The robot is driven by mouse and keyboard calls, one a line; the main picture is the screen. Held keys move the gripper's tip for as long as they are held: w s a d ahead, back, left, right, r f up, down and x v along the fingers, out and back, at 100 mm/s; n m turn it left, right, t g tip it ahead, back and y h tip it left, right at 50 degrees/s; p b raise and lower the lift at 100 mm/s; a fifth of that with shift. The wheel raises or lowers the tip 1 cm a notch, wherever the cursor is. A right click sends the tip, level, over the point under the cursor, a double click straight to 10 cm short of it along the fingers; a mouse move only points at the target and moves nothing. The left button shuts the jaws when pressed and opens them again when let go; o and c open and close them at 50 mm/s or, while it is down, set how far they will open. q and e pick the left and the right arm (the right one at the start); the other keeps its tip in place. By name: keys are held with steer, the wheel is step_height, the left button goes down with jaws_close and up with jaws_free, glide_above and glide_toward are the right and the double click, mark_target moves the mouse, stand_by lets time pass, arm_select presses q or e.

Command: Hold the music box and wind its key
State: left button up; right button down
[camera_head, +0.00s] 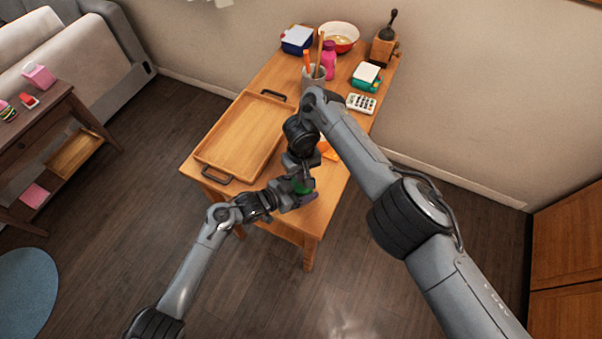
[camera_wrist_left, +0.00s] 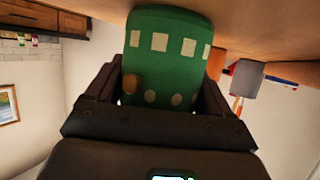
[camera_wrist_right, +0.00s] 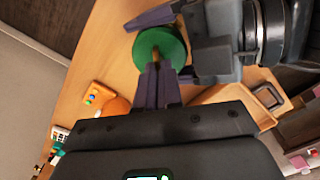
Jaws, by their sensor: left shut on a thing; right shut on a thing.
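The music box (camera_head: 302,187) is green and sits at the near end of the wooden table, mostly covered by my arms in the head view. In the left wrist view the music box (camera_wrist_left: 166,55) shows cream squares and dots between the fingers. My left gripper (camera_head: 304,196) is shut on its sides. In the right wrist view its round green top (camera_wrist_right: 172,42) faces my right gripper (camera_wrist_right: 158,68). The right fingers are shut at the middle of that top, on the key, which is almost wholly hidden between them.
A wooden tray (camera_head: 240,137) with dark handles lies on the table's left part. An orange thing (camera_head: 328,150) lies close behind the arms. A calculator (camera_head: 361,104), a pen cup (camera_head: 314,78), a pink bottle (camera_head: 329,59), a bowl (camera_head: 339,36) and a grinder (camera_head: 384,45) stand farther back.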

steer(key=m, duration=0.4)
steer(key=shift+d+m, duration=0.1)
steer(key=shift+m, duration=2.2)
steer(key=c, duration=1.3)
jaws_free()
